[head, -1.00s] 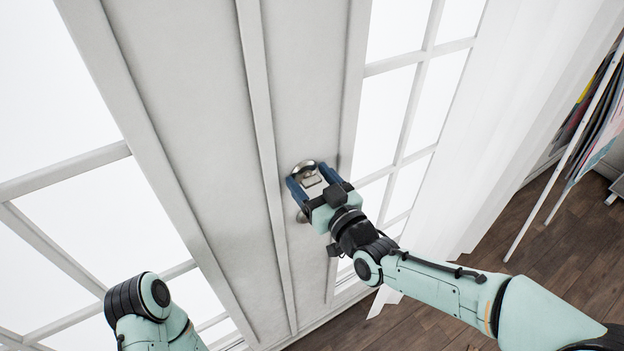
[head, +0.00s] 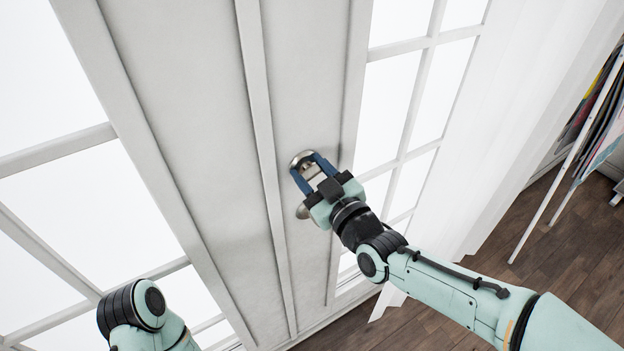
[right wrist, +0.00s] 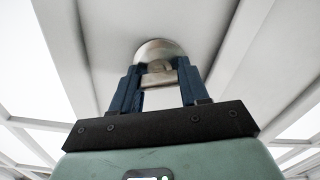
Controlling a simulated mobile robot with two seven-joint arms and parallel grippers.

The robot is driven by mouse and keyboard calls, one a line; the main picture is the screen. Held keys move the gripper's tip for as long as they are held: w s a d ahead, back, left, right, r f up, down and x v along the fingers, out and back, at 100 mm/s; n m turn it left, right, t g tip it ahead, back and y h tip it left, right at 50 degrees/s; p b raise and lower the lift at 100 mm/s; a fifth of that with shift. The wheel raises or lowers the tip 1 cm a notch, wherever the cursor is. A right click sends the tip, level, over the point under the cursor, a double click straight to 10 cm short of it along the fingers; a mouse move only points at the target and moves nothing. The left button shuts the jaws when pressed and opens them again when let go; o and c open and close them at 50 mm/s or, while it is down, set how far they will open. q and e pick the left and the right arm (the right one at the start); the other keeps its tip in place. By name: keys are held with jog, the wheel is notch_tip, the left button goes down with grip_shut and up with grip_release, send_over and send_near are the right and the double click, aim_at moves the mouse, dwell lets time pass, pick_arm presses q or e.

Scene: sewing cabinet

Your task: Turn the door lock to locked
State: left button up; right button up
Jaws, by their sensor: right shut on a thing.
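The door lock (head: 302,158) is a round silver metal fitting with a turn piece, on the narrow grey-white door strip. It also shows in the right wrist view (right wrist: 157,48), between and beyond my blue fingers. My right gripper (head: 315,170) is shut on the lock's turn piece, with one finger on either side of it. In the right wrist view the gripper (right wrist: 160,78) has the silver turn piece between its fingertips. A second round metal knob (head: 302,212) sits just below the lock, partly hidden by my gripper. My left gripper is out of view; only part of that arm shows at lower left.
Glazed door panes (head: 60,190) lie left and right of the strip. A white curtain (head: 500,130) hangs to the right. A rack with colourful sheets (head: 598,125) stands at far right on the dark wood floor (head: 570,235).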

jog(key=n+b, duration=0.2)
jog(key=n, duration=0.1)
jog(key=shift+f+n, duration=0.1)
jog(key=shift+n, duration=0.3)
jog(key=n, duration=0.3)
jog(key=shift+b, duration=0.4)
jog(key=n, duration=0.4)
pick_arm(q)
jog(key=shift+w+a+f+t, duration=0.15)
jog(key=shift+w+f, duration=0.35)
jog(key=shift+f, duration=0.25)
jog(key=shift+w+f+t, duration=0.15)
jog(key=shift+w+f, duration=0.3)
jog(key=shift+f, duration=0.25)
pick_arm(e)
jog(key=shift+n, duration=1.8)
jog(key=o, duration=1.1)
jog(key=shift+c, duration=0.2)
